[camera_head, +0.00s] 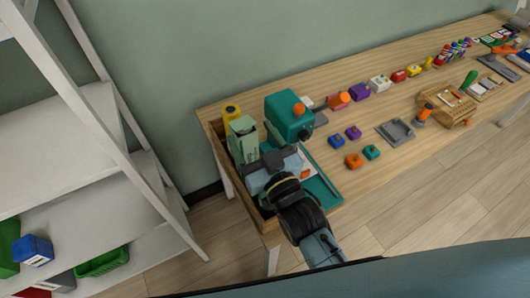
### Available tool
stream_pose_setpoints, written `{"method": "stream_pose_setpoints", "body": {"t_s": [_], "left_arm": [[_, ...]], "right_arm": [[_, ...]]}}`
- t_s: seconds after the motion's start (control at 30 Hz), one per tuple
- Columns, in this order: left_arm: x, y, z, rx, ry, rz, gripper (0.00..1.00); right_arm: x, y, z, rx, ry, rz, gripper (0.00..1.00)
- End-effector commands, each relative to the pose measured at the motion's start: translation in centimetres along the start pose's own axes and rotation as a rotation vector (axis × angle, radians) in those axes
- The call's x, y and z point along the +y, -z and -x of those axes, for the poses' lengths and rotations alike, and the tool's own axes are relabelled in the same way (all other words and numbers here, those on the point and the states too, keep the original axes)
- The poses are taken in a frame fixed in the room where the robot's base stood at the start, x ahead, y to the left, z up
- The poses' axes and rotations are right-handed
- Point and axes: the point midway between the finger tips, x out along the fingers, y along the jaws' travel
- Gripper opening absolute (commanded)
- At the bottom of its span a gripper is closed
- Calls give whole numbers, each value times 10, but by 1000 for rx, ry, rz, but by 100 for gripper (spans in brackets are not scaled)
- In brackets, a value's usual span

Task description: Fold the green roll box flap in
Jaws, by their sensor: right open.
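A pale green upright box (242,143), which looks like the green roll box, stands at the left end of the table inside a wooden-edged area. Its top looks open, with a flap edge raised, though it is too small to be sure. My right gripper (268,160) is just right of the box's lower part, close to it; I cannot tell whether they touch. It is open, and I see nothing held in it. My right arm hides part of the mat below it. My left gripper is not in view.
A teal machine (288,117) with an orange knob stands right behind my gripper. A yellow roll (232,113) is behind the box. A teal mat (325,190) lies to the right. Small coloured blocks and a grey tray (396,132) sit farther right. White shelves (70,150) stand left.

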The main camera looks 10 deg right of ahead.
Motion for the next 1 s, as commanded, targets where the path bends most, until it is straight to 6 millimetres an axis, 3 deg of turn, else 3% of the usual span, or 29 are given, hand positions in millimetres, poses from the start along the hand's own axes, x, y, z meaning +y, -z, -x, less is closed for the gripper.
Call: {"method": "stream_pose_setpoints", "body": {"t_s": [0.6,0.8,1.0], "left_arm": [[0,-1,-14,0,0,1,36],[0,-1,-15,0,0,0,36],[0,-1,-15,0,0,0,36]], "right_arm": [[0,-2,114,-4,0,0,69],[0,0,128,-1,0,1,69],[0,0,130,0,0,1,69]]}}
